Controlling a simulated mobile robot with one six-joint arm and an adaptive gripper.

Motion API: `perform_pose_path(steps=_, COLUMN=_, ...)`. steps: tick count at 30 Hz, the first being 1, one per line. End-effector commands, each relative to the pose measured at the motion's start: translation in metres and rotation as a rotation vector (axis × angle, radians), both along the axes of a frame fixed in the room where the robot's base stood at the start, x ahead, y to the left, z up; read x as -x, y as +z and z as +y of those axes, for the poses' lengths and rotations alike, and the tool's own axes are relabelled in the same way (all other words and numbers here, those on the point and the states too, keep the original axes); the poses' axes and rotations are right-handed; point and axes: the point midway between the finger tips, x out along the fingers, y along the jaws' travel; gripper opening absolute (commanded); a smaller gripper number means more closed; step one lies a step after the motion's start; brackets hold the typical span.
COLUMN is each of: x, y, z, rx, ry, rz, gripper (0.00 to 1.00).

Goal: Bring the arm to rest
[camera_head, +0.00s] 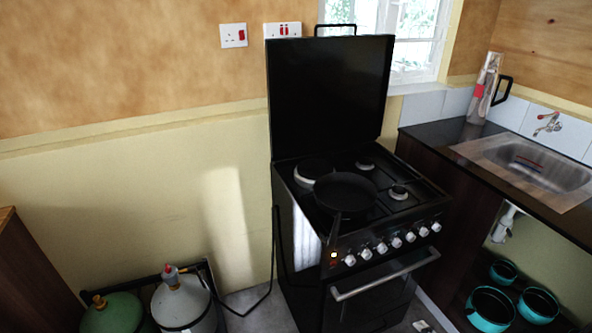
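My arm and gripper do not show in the camera_head view. Whether the gripper is open or shut cannot be seen. A black stove (285,215) with its lid raised stands in the middle of the view. A black frying pan (345,191) sits on the front left part of its hob, with its handle pointing toward the front edge.
A counter with a metal sink (540,165) adjoins the stove on the right. Teal pots (490,306) sit below it. A grey gas cylinder (183,304) and a green one (113,315) stand at the lower left. A brown cabinet (30,280) stands at the left edge.

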Motion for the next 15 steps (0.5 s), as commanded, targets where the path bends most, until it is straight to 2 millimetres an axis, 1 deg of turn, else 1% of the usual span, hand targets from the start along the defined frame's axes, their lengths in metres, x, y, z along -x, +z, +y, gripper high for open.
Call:
perform_pose_path(steps=1, x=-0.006, y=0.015, z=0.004, rx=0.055, ry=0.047, rz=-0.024, gripper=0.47)
perform_pose_path(steps=8, x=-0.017, y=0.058, z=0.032, rx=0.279, ry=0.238, rz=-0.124, gripper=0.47)
perform_pose_path(steps=11, x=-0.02, y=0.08, z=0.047, rx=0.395, ry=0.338, rz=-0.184, gripper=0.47)
perform_pose_path(steps=14, x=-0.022, y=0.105, z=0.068, rx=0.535, ry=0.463, rz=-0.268, gripper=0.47)
perform_pose_path(steps=15, x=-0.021, y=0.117, z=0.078, rx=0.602, ry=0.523, rz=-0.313, gripper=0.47)
